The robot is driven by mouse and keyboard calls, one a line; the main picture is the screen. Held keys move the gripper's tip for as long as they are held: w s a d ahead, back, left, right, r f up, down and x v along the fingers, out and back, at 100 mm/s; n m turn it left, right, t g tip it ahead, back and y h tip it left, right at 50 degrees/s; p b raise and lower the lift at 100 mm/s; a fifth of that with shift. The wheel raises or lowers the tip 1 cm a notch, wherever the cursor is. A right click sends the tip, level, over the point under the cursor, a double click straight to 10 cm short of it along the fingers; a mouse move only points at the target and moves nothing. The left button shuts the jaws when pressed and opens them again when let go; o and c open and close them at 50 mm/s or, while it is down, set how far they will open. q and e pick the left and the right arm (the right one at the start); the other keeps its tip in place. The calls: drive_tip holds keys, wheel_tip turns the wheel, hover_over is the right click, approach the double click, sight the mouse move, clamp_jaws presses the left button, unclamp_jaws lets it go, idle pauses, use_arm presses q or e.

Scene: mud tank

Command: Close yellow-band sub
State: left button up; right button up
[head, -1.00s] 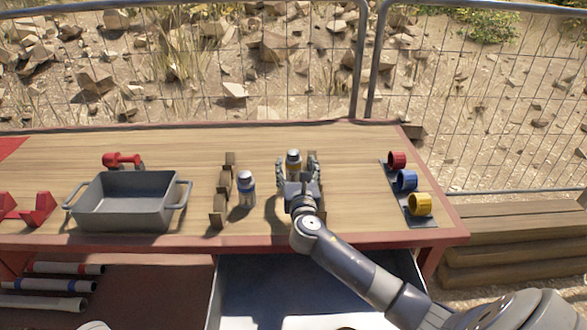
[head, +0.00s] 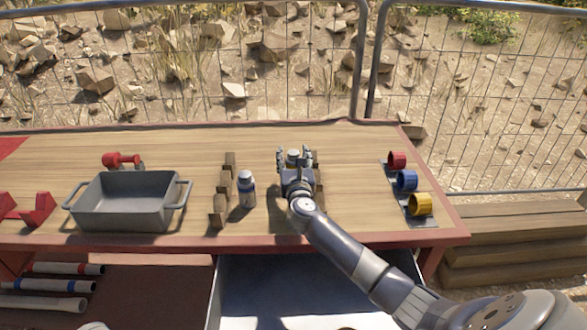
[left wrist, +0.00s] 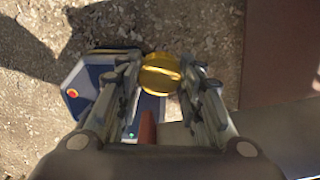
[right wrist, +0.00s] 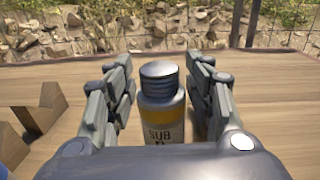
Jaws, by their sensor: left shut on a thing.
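The yellow-band sub (head: 293,156) is a small bottle with a grey ridged top. In the right wrist view the yellow-band sub (right wrist: 160,105) stands upright, with part of the word "SUB" on its label. My right gripper (head: 294,160) is open, with its fingers on either side of the bottle and gaps showing beside it; its fingers also show in the right wrist view (right wrist: 160,90). My left gripper (left wrist: 161,72) is shut on a round yellow cap (left wrist: 161,74) above sandy ground. The left gripper is outside the head view.
A blue-banded bottle (head: 246,190) stands left of my right gripper, beside brown notched holders (head: 218,210). A grey bin (head: 125,215) is at left. Red (head: 397,160), blue (head: 406,180) and yellow (head: 421,204) rings sit at right. A drawer (head: 310,290) is open below.

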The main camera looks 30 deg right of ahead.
drive_tip(key=c, duration=0.8)
drive_tip(key=shift+r, duration=0.1)
drive_tip(key=shift+c, duration=0.2)
